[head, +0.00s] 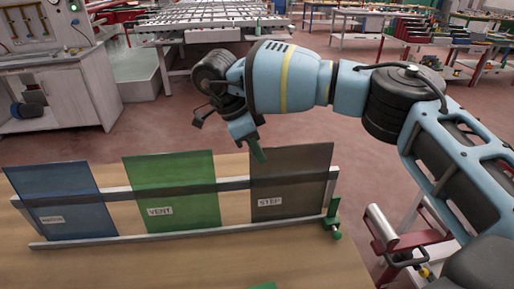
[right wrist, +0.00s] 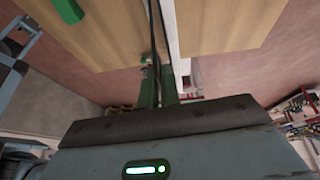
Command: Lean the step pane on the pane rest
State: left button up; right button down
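The step pane (head: 290,185) is a dark grey-brown sheet labelled STEP. In the head view it stands tilted at the right end of the pane rest (head: 130,239), a light metal frame with a low front rail and a higher back rail. Its lower edge is at the front rail. My right gripper (head: 259,152) is at the pane's top edge, near its left corner. In the right wrist view the two green fingers (right wrist: 159,88) are close together, with the dark, thin pane edge between them. My left gripper is out of view.
The green VENT pane (head: 172,190) and a blue pane (head: 60,200) lean on the same rest to the left. A green knob piece (head: 334,226) is at the rest's right end. The wooden table (head: 220,265) is mostly clear in front, with a green item (head: 263,286) at the picture's bottom edge.

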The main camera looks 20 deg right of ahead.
jog(key=c, duration=1.5)
grip_release()
jog(key=shift+c, duration=0.2)
jog(key=v, duration=0.8)
jog(key=shift+f, duration=0.15)
